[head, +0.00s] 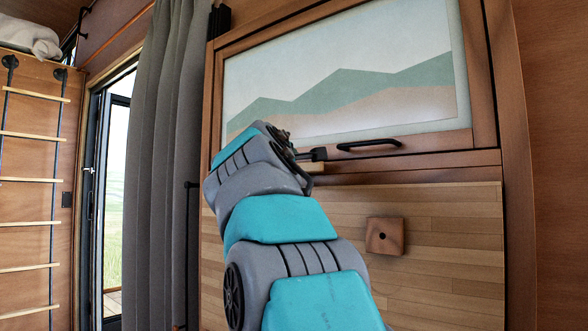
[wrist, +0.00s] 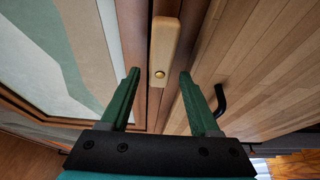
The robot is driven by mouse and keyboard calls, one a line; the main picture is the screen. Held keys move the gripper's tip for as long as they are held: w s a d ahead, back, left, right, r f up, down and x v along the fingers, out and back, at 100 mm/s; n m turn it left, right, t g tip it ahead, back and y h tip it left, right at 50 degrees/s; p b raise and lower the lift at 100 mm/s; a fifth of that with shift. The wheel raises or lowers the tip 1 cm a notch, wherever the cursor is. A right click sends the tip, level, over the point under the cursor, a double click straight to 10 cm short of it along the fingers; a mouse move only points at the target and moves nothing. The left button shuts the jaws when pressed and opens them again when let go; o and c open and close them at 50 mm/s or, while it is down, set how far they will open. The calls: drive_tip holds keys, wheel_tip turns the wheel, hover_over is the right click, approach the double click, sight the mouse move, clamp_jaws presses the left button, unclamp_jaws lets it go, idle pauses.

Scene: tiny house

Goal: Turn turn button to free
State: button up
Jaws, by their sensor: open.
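The turn button is a pale wooden bar (wrist: 164,45) with a brass screw near its lower end in the wrist view. It lies lengthwise along the dark wooden rail. In the head view a small part of the pale bar (head: 314,168) shows just below my gripper. My gripper (wrist: 160,74) is open, with one green finger on each side of the bar's screw end. I see gaps between the bar and both fingers; whether they are level with it in depth I cannot tell. My arm hides part of the rail in the head view.
A framed landscape panel (head: 340,90) is above the rail, with a black handle (head: 368,145) right of my gripper. A square wooden block (head: 385,236) sits on the slatted panel (head: 450,240) below. A grey curtain (head: 165,160) and a ladder (head: 35,180) are at left.

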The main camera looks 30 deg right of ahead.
drive_tip(key=b+v, duration=0.1)
drive_tip(key=v, duration=0.7)
idle(0.5)
